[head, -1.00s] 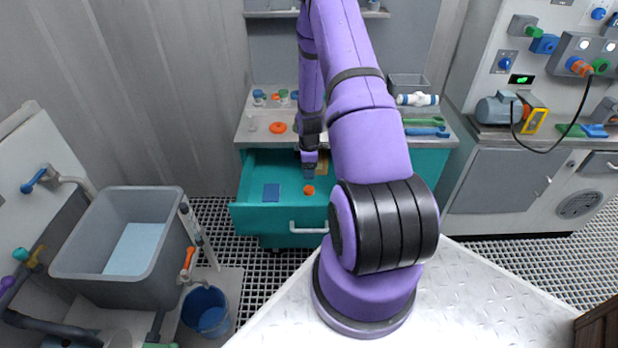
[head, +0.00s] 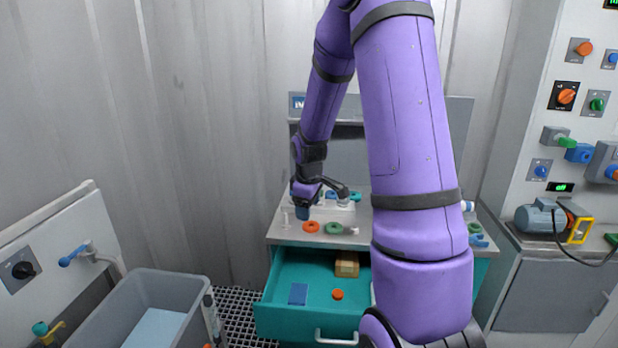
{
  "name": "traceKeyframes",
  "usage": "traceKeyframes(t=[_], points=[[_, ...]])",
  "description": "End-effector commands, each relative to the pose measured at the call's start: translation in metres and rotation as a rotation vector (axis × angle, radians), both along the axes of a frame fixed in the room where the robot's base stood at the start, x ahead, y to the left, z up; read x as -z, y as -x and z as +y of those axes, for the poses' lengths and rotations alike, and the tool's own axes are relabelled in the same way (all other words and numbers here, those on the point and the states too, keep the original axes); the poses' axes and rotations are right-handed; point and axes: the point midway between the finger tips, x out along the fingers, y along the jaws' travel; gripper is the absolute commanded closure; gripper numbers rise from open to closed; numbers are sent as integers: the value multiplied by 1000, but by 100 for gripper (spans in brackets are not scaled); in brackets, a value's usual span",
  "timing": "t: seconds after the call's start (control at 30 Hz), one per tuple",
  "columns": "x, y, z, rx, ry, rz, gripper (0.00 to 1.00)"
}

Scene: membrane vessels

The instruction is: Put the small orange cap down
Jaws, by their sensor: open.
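The small orange cap (head: 338,294) lies on the floor of the open teal drawer (head: 318,277), right of a flat blue piece. Nothing is touching it. My gripper (head: 302,212) is open, with nothing seen in it. It points down over the left part of the bench top, behind and above the drawer. Its fingers are small and partly hard to make out. The cap is well apart from it, nearer to me.
The drawer also holds the flat blue piece (head: 298,293) and a tan block (head: 347,264). On the bench are an orange ring (head: 311,227) and a green ring (head: 333,228). A grey basin (head: 180,284) stands at the left. My arm hides the drawer's right part.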

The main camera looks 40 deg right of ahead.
Motion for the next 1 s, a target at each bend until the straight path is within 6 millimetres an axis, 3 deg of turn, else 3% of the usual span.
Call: traceKeyframes(t=[0.03, 0.2, 0.5, 0.8, 1.0], points=[[-21, 2, 13, 14, 4, -22, 32], [-78, 20, 53, 83, -1, -77, 32], [-159, 73, 120, 201, -40, -179, 32], [-210, 147, 175, 311, -115, -273, 32], [-226, 197, 199, 374, -178, -320, 32]])
